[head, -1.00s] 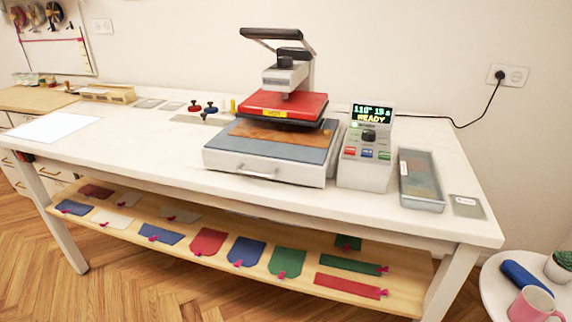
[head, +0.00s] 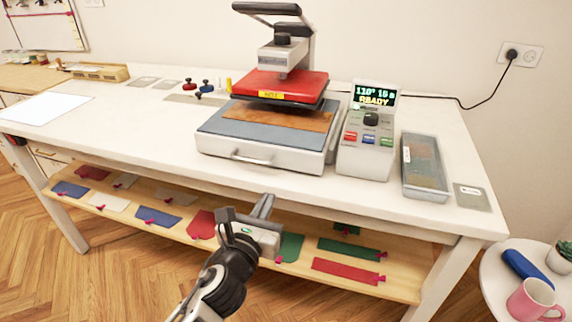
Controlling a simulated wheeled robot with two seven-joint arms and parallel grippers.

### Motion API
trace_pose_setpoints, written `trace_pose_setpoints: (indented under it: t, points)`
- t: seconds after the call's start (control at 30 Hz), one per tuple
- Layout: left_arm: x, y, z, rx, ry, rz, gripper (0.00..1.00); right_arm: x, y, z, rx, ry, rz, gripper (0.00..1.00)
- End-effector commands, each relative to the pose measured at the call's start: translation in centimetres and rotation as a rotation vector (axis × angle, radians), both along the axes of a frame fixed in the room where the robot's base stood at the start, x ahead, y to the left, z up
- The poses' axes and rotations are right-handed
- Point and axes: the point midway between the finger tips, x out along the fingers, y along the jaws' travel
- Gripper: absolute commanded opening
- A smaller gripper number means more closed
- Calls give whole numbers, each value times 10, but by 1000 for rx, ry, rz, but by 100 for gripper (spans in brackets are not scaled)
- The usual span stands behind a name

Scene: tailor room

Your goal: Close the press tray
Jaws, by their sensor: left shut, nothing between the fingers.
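The heat press stands on the white table with its red upper plate (head: 280,86) raised above the tray. The press tray (head: 212,144) is pulled out toward the front, with a grey-blue pad and a brown piece (head: 277,122) lying on it. Its front face carries a metal handle (head: 251,158). My left gripper (head: 266,203) is shut and empty, in front of the table edge, below the handle and apart from it. My right gripper does not show.
The control box (head: 366,150) reads "READY" right of the press. A clear lidded case (head: 425,168) stands beyond it. The table's front edge lies between my gripper and the tray. The lower shelf (head: 300,272) holds several coloured fabric pieces. A small side table (head: 492,283) stands at right.

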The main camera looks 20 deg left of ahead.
Motion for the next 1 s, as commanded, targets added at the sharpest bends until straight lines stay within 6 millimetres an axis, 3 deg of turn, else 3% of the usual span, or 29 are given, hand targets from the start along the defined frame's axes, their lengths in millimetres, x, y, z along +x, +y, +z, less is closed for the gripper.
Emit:
trace_pose_setpoints:
  t: [0.6,0.8,1.0]
  points:
    - [114,-4,1,-5,0,1,0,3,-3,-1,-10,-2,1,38]
    - [132,-5,0,-3,0,1,0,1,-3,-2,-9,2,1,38]
    - [136,-5,0,-3,1,0,0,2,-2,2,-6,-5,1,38]
